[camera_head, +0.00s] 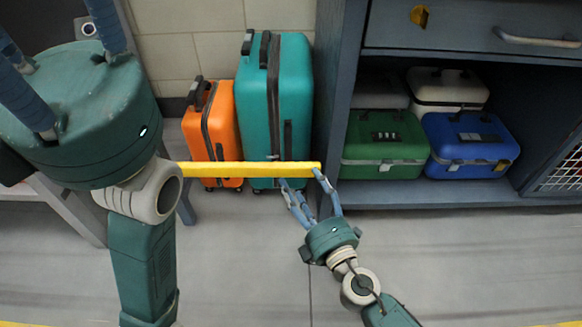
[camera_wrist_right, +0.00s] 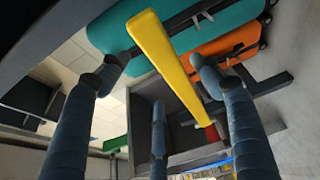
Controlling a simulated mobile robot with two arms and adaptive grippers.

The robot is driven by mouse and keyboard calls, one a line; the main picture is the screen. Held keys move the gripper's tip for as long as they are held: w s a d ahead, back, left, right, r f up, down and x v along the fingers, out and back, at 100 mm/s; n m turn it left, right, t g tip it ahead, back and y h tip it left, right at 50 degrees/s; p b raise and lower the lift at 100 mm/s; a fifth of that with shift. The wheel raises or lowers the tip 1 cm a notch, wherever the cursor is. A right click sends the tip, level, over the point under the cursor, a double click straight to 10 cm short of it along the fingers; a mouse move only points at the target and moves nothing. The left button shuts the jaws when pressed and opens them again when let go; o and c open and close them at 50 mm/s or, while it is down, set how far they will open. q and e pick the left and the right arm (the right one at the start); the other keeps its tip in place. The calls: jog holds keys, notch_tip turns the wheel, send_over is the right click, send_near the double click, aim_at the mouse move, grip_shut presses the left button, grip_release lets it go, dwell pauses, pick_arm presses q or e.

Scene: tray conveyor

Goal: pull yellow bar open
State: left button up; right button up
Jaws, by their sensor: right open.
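The yellow bar (camera_head: 245,169) runs level across the head view, in front of the suitcases. My right gripper (camera_head: 301,182) is at the bar's right end, with its blue fingers spread and their tips close to the bar. In the right wrist view the yellow bar (camera_wrist_right: 172,55) passes slantwise between the open fingers of my right gripper (camera_wrist_right: 156,78). I cannot tell whether any finger touches it. My left gripper (camera_head: 70,90) is large and near the camera at upper left. Its fingertips are out of frame, and it hides what lies behind, including the bar's left surroundings.
An orange suitcase (camera_head: 222,135) and a teal suitcase (camera_head: 292,90) stand by the tiled wall. On the right, a blue-grey cabinet (camera_head: 450,195) holds a green case (camera_head: 385,150), a blue case (camera_head: 475,140) and paler cases behind. The grey floor in front is clear.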

aim_at(292, 171)
jog(key=x, duration=0.7)
jog(key=shift+w+a, duration=0.1)
jog(key=shift+w, duration=0.2)
